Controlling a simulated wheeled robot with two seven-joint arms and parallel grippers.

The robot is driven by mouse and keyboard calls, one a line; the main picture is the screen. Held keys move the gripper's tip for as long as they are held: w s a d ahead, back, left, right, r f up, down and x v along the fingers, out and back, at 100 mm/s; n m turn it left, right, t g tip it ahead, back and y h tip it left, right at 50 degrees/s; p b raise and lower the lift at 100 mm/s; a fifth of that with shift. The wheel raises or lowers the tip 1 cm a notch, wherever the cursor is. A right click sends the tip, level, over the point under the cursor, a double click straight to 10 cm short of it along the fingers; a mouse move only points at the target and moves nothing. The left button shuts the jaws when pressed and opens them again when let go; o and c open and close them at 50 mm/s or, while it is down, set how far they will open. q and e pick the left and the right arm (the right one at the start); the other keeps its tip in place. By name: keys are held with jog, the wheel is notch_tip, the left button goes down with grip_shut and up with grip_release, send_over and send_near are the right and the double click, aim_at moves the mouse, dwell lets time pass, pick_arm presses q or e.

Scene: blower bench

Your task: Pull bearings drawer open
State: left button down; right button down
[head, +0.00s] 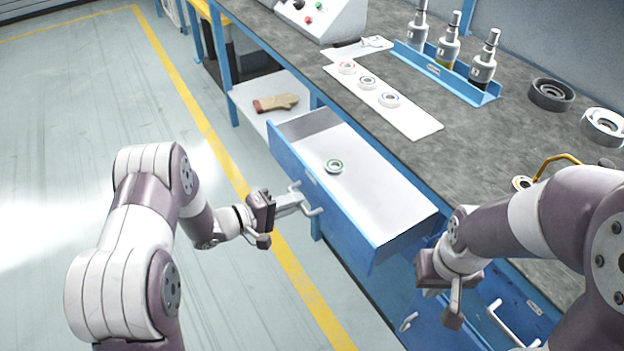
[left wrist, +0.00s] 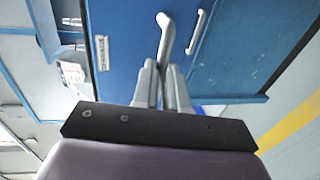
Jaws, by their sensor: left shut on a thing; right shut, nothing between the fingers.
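The blue drawer (head: 385,235) under the bench stands pulled out, its white inside showing. My left gripper (head: 300,202) is at the drawer's front, shut on the drawer's light grey handle (head: 312,211). In the left wrist view the fingers (left wrist: 165,80) close on the handle (left wrist: 166,35), with the blue drawer front behind it. My right gripper (head: 454,308) is shut and empty, hanging near the lower drawers at the right.
On the bench, bearings with coloured rings lie on a white mat (head: 425,126). A blue rack (head: 480,95) holds metal tools. A glove (head: 276,103) lies on the lower shelf. A lower drawer handle (head: 512,325) sticks out near my right arm. The floor at left is clear.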

pick_arm(q)
jog(key=shift+f+p+v, duration=0.2)
jog(key=shift+p+v, duration=0.25)
jog(key=shift+v, duration=0.65)
jog(key=shift+f+p+v, duration=0.2)
jog(key=shift+p+v, duration=0.2)
jog(key=shift+v, duration=0.65)
jog(key=shift+s, duration=0.1)
jog(key=c, duration=1.2)
grip_release()
jog(key=shift+a, duration=0.1)
jog(key=p+v, duration=0.2)
jog(key=v, duration=1)
jog(key=shift+s+a, duration=0.2)
jog(key=shift+s, duration=0.05)
